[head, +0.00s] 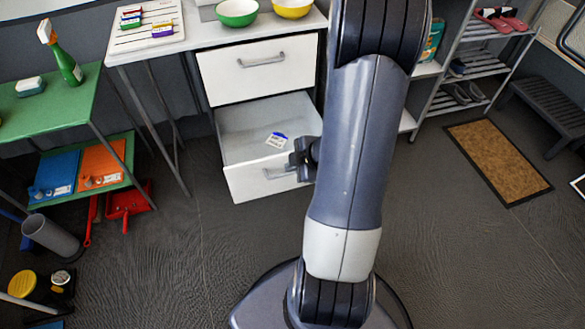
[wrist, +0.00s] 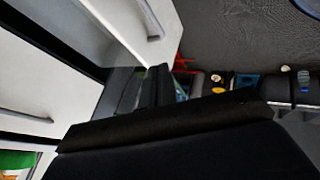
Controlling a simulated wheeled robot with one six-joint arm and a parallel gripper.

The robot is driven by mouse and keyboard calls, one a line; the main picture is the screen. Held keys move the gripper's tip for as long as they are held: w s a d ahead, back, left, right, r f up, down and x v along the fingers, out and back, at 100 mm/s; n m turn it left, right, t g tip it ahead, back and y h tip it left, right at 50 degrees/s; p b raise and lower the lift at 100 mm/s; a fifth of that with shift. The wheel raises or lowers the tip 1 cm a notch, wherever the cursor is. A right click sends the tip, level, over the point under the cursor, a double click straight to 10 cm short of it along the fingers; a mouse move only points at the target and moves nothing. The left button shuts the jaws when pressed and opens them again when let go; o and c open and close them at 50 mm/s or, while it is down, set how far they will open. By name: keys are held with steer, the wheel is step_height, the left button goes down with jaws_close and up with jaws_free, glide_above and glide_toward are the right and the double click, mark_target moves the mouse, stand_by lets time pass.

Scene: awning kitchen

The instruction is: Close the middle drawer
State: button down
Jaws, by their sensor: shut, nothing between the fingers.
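A white drawer (head: 247,183), below the closed top drawer (head: 230,77), stands pulled out under the counter. I take it to be the middle one; any drawer below is hidden. Its handle (head: 279,174) is on the front, partly hidden by my gripper. A small white and blue packet (head: 277,140) lies inside. My gripper (head: 298,161) is shut and empty at the right end of the drawer front; I cannot tell whether it touches. In the wrist view the shut fingers (wrist: 154,86) are beside a white drawer front with a handle (wrist: 151,19).
A green table (head: 50,108) with a spray bottle (head: 62,55) stands at left, with a red dustpan (head: 127,198) on the floor near it. A shoe rack (head: 478,68) and a brown mat (head: 497,160) are at right. The floor before the drawer is clear.

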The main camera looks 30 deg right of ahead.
mark_target(267, 165)
steer(key=b+x, duration=0.1)
steer(key=x, duration=0.2)
steer(key=w+b+x, duration=0.1)
steer(key=x, duration=0.2)
steer(key=r+b+x, duration=0.1)
steer(key=b+x, duration=0.1)
steer(key=x, duration=0.1)
steer(key=shift+w+d+f, duration=0.15)
steer(key=shift+w+d, duration=0.5)
steer(key=shift+w, duration=0.5)
